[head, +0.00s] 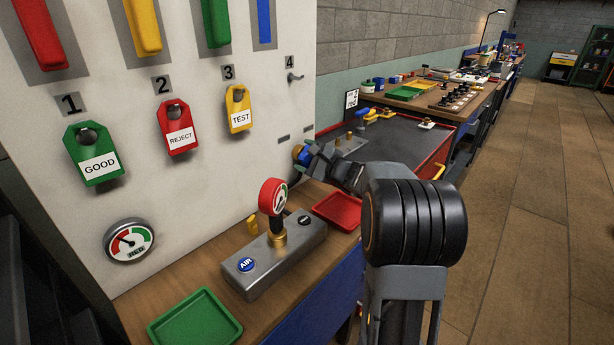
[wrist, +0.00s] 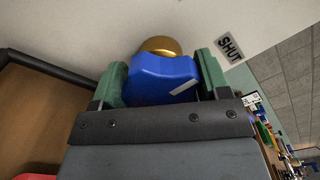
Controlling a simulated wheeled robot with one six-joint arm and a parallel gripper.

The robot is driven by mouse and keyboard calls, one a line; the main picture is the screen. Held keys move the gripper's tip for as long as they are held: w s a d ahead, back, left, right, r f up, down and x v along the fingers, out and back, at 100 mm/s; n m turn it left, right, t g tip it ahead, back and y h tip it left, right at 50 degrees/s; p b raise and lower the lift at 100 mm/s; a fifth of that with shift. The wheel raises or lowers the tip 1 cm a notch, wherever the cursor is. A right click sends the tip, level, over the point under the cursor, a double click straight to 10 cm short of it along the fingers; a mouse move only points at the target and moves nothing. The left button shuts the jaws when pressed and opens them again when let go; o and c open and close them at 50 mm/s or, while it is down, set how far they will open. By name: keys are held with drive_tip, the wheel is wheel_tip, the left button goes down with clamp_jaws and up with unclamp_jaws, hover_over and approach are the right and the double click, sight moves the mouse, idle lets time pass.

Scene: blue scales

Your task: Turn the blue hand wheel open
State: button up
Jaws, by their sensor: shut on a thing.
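The blue hand wheel (wrist: 165,78) sits in front of a brass fitting (wrist: 160,45) on the white panel. A pale mark shows on the wheel's face. In the wrist view my gripper (wrist: 162,80) has its green fingers on both sides of the wheel and is shut on it. In the head view the wheel (head: 302,154) shows small at the panel's right part, partly hidden by my gripper (head: 306,156). A "SHUT" label (wrist: 230,48) is on the panel to the right of the wheel in the wrist view.
A red tray (head: 338,211), a grey block with a gauge (head: 274,262) and a green tray (head: 195,320) are on the bench below. Tags hang on the panel (head: 215,200) to the left. A dark-topped bench (head: 400,140) lies beyond my arm. The floor at right is clear.

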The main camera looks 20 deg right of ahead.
drive_tip(key=n+b, duration=0.2)
drive_tip(key=b, duration=0.1)
drive_tip(key=f+n+b, duration=0.1)
drive_tip(key=b, duration=0.3)
drive_tip(key=shift+f+n, duration=0.1)
drive_tip(key=shift+n, duration=0.3)
drive_tip(key=n+b, duration=0.3)
drive_tip(key=b, duration=0.3)
drive_tip(key=n+b, duration=0.3)
drive_tip(key=b, duration=0.2)
drive_tip(key=shift+n, duration=0.4)
drive_tip(key=shift+r+n+b, duration=0.3)
drive_tip(key=shift+n+b, duration=0.3)
drive_tip(key=shift+b, duration=0.15)
drive_tip(key=shift+r, duration=0.1)
drive_tip(key=o, duration=0.9)
drive_tip(key=p+v, duration=0.1)
drive_tip(key=v, duration=1.2)
drive_tip(key=shift+s+d, duration=0.1)
drive_tip(key=shift+s, duration=0.3)
